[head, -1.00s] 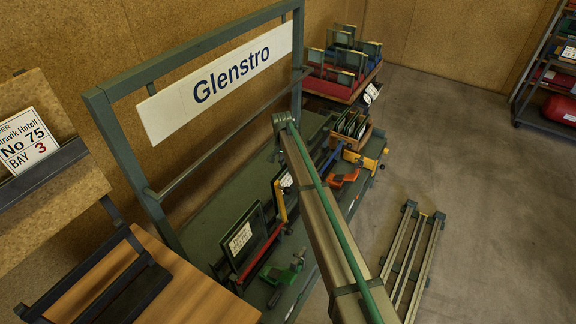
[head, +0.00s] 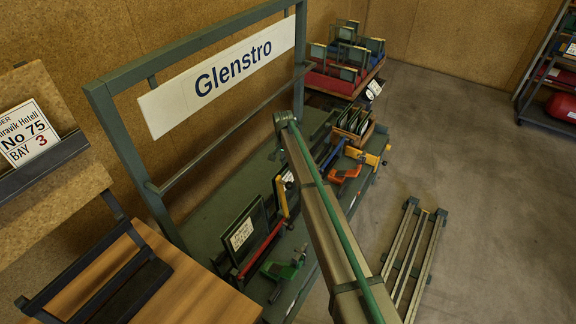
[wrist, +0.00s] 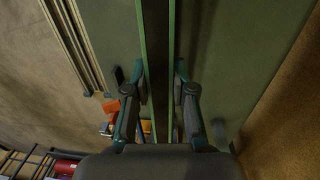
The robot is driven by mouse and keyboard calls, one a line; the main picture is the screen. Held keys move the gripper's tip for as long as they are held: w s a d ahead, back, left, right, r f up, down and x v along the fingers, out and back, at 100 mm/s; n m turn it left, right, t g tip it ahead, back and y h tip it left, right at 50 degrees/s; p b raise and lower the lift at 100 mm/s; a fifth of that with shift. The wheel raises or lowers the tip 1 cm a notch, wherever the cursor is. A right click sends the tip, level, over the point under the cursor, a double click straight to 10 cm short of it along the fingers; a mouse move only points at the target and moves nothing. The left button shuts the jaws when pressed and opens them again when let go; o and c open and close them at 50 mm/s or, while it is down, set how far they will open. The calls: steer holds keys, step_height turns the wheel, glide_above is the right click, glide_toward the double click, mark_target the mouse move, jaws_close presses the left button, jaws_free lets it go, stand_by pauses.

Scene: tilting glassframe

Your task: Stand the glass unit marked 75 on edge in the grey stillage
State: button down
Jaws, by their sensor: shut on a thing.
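In the wrist view my gripper (wrist: 159,75) is shut on a narrow dark slab with green edges (wrist: 158,30), seen edge-on, which looks like a glass unit. No number shows on it. In the head view my arm hides the gripper and the held unit. Two dark glass units with white labels, one nearer (head: 243,236) and one farther (head: 287,179), stand on the green bench (head: 205,222); their labels are too small to read. I cannot tell which thing is the grey stillage. A card at the left (head: 30,137) reads "No 75, BAY 3".
A green frame with a "Glenstro" sign (head: 217,75) rises behind the bench. Green (head: 283,264) and orange (head: 345,173) clamps lie along its front. Red racks (head: 335,82) stand beyond.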

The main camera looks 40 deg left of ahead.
steer(key=shift+f, duration=0.3)
stand_by(0.6)
steer(key=c, duration=0.9)
jaws_free()
steer(key=shift+f, duration=0.15)
steer(key=shift+s+a+r+p, duration=0.15)
steer(key=shift+r+p, duration=0.25)
steer(key=shift+r, duration=1.15)
steer(key=shift+w+a+r+p, duration=0.1)
steer(key=shift+r+p, duration=0.3)
steer(key=shift+r, duration=1.15)
